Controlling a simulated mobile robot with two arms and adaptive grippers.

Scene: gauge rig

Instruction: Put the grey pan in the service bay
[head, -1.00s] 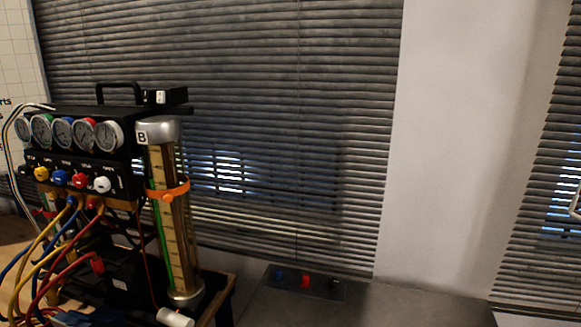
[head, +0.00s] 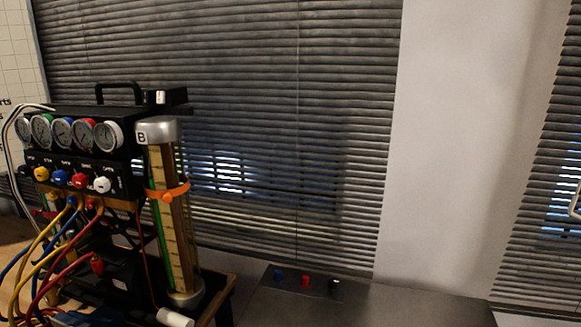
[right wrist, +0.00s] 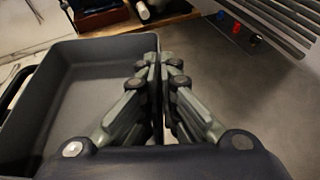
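The grey pan (right wrist: 92,75) is in the left half of the right wrist view, a shallow open tray with a dark handle on its left side. It looks empty where its inside shows. My right gripper (right wrist: 159,66) is at the pan's right wall, with its fingers close together on that wall. The fingers hide part of the rim, and the near end of the pan is cut off or hidden. The pan does not show in the head view. My left gripper is in neither view. I cannot make out which place is the service bay.
The gauge rig (head: 75,160) stands at left in the head view, with hoses and a clear cylinder (head: 172,220) strapped in orange. A grey surface (head: 380,306) with blue, red and black knobs lies right of it, below the blinds (head: 300,120). Its front looks clear.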

